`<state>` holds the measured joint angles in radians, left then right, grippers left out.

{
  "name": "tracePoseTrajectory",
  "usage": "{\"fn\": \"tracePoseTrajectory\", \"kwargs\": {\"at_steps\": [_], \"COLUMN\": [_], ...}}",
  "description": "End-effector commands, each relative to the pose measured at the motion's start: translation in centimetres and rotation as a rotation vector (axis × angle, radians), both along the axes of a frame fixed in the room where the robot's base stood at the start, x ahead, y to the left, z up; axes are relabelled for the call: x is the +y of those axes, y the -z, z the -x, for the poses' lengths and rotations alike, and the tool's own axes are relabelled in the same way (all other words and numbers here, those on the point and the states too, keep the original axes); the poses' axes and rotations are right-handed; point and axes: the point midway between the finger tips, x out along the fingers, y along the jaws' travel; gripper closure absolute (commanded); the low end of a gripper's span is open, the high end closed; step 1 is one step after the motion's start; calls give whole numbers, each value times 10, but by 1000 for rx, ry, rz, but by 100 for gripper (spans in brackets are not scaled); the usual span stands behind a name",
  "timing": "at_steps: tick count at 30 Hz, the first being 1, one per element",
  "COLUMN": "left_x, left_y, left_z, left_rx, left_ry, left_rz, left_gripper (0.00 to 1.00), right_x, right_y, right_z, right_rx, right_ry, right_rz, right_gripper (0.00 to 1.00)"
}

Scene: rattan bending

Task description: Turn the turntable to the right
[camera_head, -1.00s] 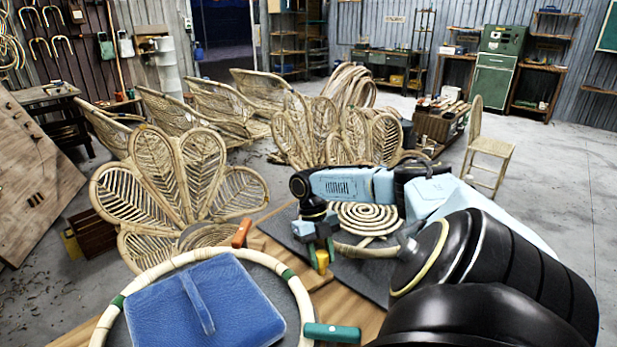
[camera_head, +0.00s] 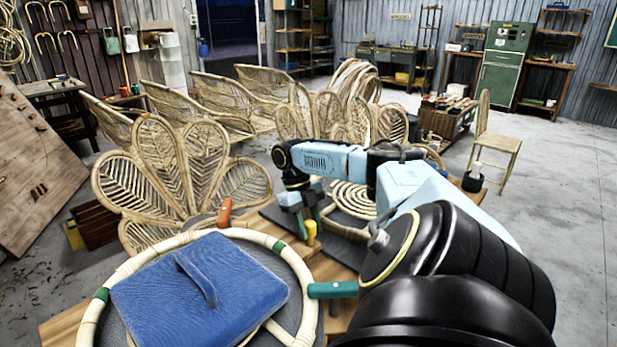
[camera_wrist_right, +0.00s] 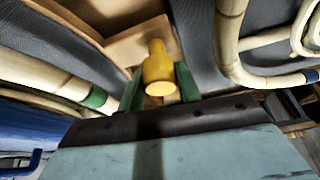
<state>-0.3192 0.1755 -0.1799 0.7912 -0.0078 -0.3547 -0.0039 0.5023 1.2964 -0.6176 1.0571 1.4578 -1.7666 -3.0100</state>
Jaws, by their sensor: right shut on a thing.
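The turntable carries a round rattan ring (camera_head: 87,325) with green bands, and a blue cushion (camera_head: 200,290) with a strap lies over it. A yellow knob (camera_head: 311,232) stands at the board beyond the ring. In the right wrist view the yellow knob (camera_wrist_right: 158,72) sits between the two green fingers of my right gripper (camera_wrist_right: 158,88), which is shut on it. My right gripper (camera_head: 303,220) also shows in the head view, reaching in from the right. An orange handle (camera_head: 224,213) and a teal handle (camera_head: 333,290) stand at the ring's edge. My left gripper is not in view.
A rattan coil (camera_head: 352,200) lies on the dark board past my right gripper. Petal-shaped rattan backs (camera_head: 180,170) stand close behind the ring.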

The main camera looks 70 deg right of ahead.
Motion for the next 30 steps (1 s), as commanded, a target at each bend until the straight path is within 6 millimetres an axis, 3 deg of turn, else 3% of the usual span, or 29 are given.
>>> {"fn": "tracePoseTrajectory", "kwargs": {"at_steps": [5,6,11,22,30], "left_x": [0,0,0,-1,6], "left_y": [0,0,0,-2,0], "left_z": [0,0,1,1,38], "left_rx": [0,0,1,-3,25], "left_ry": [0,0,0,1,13], "left_rz": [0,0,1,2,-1], "left_gripper": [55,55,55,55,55], "right_x": [-2,-2,-2,-1,-2], "right_y": [-4,-4,-3,-10,-59], "right_z": [-3,-3,-3,-2,-2], "right_rx": [-16,-17,-13,-11,-12], "right_ry": [0,0,0,1,0], "right_rz": [6,6,5,3,6], "right_gripper": [100,63,44,44,44]}}
